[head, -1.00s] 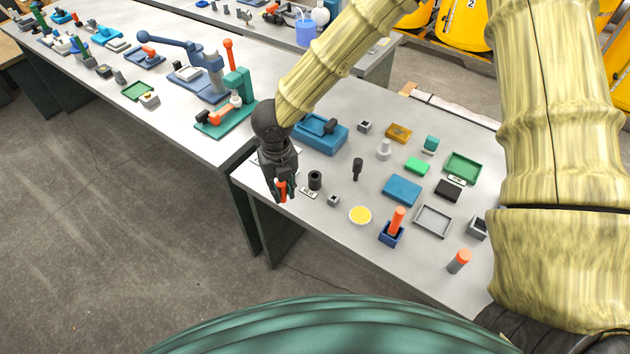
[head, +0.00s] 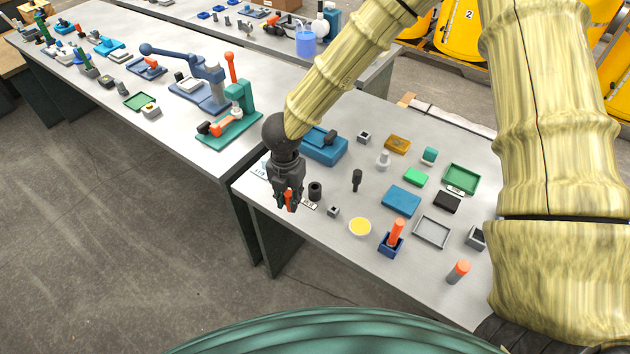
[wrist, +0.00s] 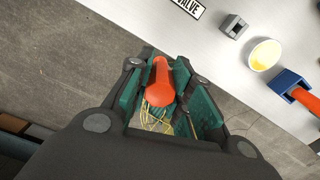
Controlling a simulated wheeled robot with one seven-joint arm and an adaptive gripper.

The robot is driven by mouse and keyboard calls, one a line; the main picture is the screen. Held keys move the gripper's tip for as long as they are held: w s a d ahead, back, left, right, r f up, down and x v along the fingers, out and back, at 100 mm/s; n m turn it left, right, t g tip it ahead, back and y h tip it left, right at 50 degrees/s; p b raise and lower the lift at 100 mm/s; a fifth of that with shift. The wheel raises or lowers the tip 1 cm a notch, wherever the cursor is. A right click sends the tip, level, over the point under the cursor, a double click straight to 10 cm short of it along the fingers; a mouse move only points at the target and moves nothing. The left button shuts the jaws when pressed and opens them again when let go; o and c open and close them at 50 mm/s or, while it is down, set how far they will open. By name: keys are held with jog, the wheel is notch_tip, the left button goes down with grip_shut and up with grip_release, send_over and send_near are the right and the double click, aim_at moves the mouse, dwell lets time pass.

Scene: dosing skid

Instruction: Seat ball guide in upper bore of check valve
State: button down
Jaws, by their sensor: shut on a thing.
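My gripper (head: 289,206) is shut on an orange-red rounded piece, which I take to be the ball guide (wrist: 160,84). The guide sits between the green finger pads in the wrist view, its rounded end showing. In the head view the gripper points down near the left front edge of the near table. A black hollow cylinder (head: 315,191), probably the check valve, stands upright just right of the gripper, its open top facing up. A label reading "VALVE" (wrist: 186,6) is cut off at the top of the wrist view. The cylinder is not seen there.
Right of the gripper are a small grey block (head: 333,211), a yellow dish (head: 360,227) and a blue holder (head: 391,245) with an orange-topped peg. A blue fixture (head: 325,148) stands behind. Below the gripper in the wrist view is mostly floor, past the table edge.

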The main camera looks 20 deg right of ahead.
jog(key=w+d, duration=0.2)
jog(key=d, duration=0.1)
jog(key=w+d+p, duration=0.1)
jog(key=w+d, duration=0.1)
jog(key=d, duration=0.1)
jog(key=w+d+f+p, duration=0.1)
jog(key=w+d, duration=0.2)
notch_tip(320, 180, down, 4)
jog(key=b, duration=0.2)
jog(key=shift+w+d+r+b, duration=0.1)
jog(key=shift+w+b, duration=0.05)
jog(key=shift+b, duration=0.25)
jog(key=shift+r, duration=0.1)
jog(key=shift+f, duration=0.25)
jog(key=shift+s+f, duration=0.25)
